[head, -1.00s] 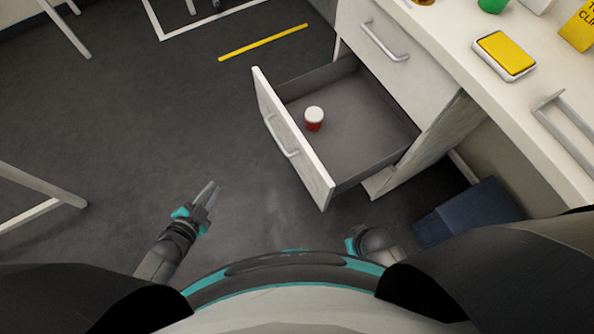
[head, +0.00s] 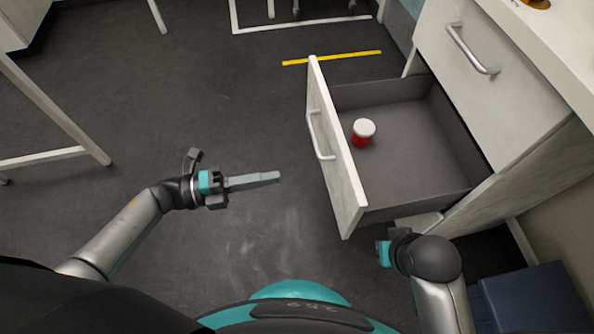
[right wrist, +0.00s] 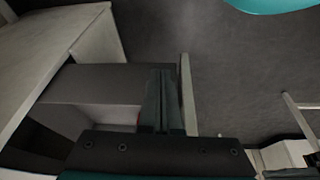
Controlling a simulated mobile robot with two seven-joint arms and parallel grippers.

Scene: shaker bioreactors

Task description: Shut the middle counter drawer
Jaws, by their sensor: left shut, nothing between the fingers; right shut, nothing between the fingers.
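The middle counter drawer (head: 335,150) stands open in the head view, with its white front and metal handle facing left. A red jar with a white lid (head: 363,132) stands inside it. My left gripper (head: 272,177) is shut and empty, pointing right towards the drawer front with a gap of floor between. My right gripper is at the drawer's near side, its fingers hidden in the head view. In the right wrist view its fingers (right wrist: 160,75) are shut and appear over the open drawer (right wrist: 95,85), beside the inner face of its front. Contact cannot be told.
The drawer above (head: 490,75) is closed. A dark blue box (head: 535,298) stands on the floor at the lower right. A white table frame (head: 60,110) stands at the left. The floor between my left gripper and the drawer front is clear.

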